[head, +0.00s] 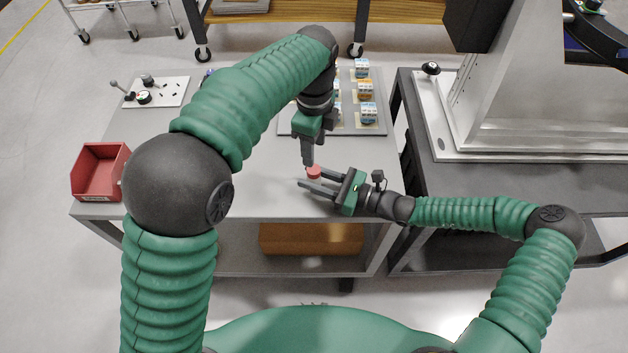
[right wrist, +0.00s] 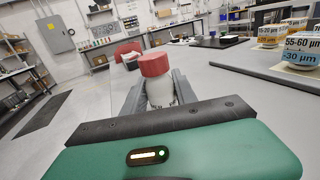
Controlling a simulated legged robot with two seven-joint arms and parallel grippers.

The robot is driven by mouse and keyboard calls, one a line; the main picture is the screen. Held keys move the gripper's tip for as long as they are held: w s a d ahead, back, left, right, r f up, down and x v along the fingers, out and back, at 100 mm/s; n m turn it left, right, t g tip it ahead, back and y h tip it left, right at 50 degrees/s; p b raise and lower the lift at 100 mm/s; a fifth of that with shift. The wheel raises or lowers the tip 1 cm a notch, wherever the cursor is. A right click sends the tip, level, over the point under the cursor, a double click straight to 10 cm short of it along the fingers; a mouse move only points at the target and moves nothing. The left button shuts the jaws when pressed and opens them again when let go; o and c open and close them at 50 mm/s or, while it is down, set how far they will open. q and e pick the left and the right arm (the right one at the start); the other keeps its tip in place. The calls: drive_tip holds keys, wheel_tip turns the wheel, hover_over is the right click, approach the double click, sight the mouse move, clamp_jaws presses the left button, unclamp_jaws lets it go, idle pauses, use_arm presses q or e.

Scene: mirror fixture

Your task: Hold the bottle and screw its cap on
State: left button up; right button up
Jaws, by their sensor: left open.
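A white bottle (right wrist: 161,93) stands upright between the fingers of my right gripper (right wrist: 160,95), which appear to touch it on both sides. The red cap (right wrist: 155,65) sits over the bottle's neck; how far it is threaded I cannot tell. In the head view, the cap (head: 314,172) shows by my right gripper (head: 310,179), and the bottle body is hidden. My left gripper (head: 308,160) is open and points down, its fingertips close to the cap in the picture. It does not show in the right wrist view, so its gap to the cap is unclear.
A red bin (head: 101,172) is at the table's left edge. A plate with knobs (head: 158,92) lies at the back left. A tray (head: 352,127) with several small labelled containers is at the back. A second dark table with a machine (head: 520,90) stands at the right.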

clamp_jaws()
idle(0.9)
